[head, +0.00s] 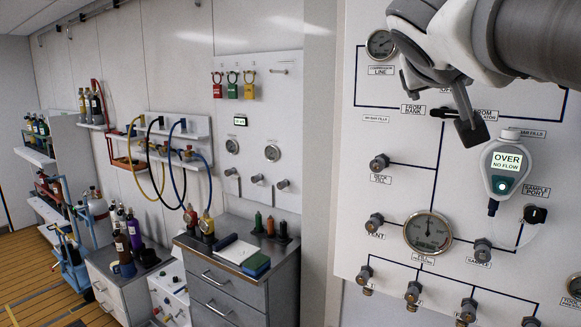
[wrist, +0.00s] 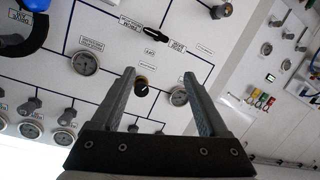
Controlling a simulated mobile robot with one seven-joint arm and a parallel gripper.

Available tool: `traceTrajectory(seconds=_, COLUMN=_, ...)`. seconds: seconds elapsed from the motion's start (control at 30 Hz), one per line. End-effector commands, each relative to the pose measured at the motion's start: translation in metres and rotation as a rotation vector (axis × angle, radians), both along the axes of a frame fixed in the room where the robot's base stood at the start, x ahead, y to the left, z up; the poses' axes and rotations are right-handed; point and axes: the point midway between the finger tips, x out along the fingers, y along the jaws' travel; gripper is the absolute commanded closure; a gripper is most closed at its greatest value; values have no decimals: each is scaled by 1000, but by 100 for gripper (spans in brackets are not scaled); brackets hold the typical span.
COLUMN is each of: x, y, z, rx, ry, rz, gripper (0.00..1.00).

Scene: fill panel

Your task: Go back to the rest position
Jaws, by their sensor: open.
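My gripper (head: 440,108) is at the upper right of the head view, in front of the white fill panel (head: 385,265). In the wrist view my gripper (wrist: 157,75) is open, its two dark fingers apart with nothing held between them. Past the fingers the panel (wrist: 110,50) shows at a slant, with a dark round knob (wrist: 141,86) appearing in the gap and a gauge (wrist: 180,96) by the right finger. I cannot tell the exact distance from the fingertips to the panel, but no contact is visible.
A meter (head: 506,170) reading "OVER NO FLOW" is on the panel just below right of my gripper. Knobs and a large gauge (head: 428,233) stick out lower down. To the left stand a grey drawer cabinet (head: 235,295) and hoses on a wall rack (head: 180,127). Floor shows at far left.

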Motion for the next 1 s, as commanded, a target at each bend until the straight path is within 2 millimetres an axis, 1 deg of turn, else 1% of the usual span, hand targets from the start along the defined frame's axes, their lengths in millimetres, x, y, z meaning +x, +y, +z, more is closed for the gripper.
traceTrajectory(seconds=0.03, x=-11, y=0, z=-37, rx=35, ry=78, rz=9, gripper=22)
traceTrajectory(seconds=0.07, x=-17, y=2, z=-59, rx=58, ry=129, rz=18, gripper=22)
traceTrajectory(seconds=0.1, x=-26, y=5, z=-88, rx=88, ry=194, rz=32, gripper=22)
traceTrajectory(seconds=0.17, x=-42, y=10, z=-132, rx=137, ry=290, rz=55, gripper=22)
traceTrajectory(seconds=0.2, x=-54, y=14, z=-160, rx=173, ry=351, rz=72, gripper=22)
traceTrajectory(seconds=0.27, x=-73, y=23, z=-201, rx=227, ry=440, rz=99, gripper=22)
traceTrajectory(seconds=0.3, x=-86, y=29, z=-226, rx=262, ry=493, rz=120, gripper=22)
traceTrajectory(seconds=0.4, x=-117, y=45, z=-280, rx=348, ry=609, rz=169, gripper=22)
traceTrajectory(seconds=0.5, x=-142, y=60, z=-317, rx=417, ry=688, rz=212, gripper=22)
traceTrajectory(seconds=0.6, x=-158, y=70, z=-338, rx=463, ry=734, rz=240, gripper=22)
traceTrajectory(seconds=0.7, x=-164, y=75, z=-347, rx=484, ry=753, rz=254, gripper=22)
traceTrajectory(seconds=1.0, x=-165, y=76, z=-348, rx=486, ry=756, rz=255, gripper=22)
